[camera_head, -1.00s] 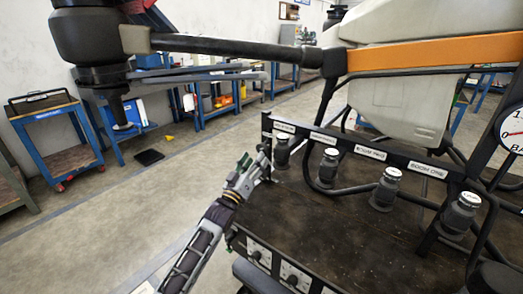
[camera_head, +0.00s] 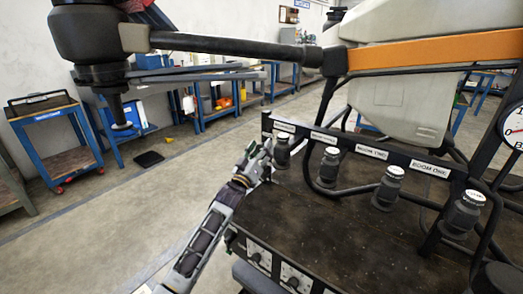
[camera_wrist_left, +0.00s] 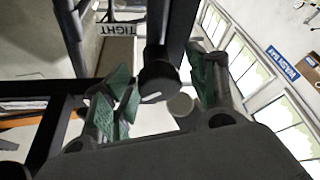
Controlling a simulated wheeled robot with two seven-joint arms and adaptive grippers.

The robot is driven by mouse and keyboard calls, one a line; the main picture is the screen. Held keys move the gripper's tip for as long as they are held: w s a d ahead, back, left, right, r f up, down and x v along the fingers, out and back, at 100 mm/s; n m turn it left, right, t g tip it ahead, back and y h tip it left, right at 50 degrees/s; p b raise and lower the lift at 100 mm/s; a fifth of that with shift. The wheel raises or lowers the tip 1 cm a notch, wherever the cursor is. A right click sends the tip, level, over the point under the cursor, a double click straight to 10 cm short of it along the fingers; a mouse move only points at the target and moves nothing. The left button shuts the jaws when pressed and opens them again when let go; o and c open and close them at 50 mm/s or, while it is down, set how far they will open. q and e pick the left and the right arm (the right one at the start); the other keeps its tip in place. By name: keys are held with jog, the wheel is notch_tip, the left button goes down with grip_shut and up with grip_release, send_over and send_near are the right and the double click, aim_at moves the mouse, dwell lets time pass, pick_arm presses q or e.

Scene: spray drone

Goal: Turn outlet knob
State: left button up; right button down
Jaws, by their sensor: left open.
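A row of black outlet knobs with pale caps hangs from a black rail. The leftmost knob (camera_head: 283,151) is beside my left gripper (camera_head: 266,149). The others in the row are a second knob (camera_head: 328,165), a third (camera_head: 390,184) and a fourth (camera_head: 462,213). In the left wrist view, a black knob (camera_wrist_left: 158,80) stands between the spread green-padded fingers of my left gripper (camera_wrist_left: 160,88). The gripper is open, with visible gaps and no clear contact. My right gripper is out of view.
The black labelled rail (camera_head: 375,151) runs above the knobs, with black hoses around them. A lower panel (camera_head: 275,265) carries several dials. The drone's dark arm (camera_head: 230,47) crosses above. A blue cart (camera_head: 50,135) stands at the far left, with open floor between.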

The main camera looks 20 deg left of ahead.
pick_arm(q)
jog(key=shift+c, duration=0.3)
jog(key=c, duration=1)
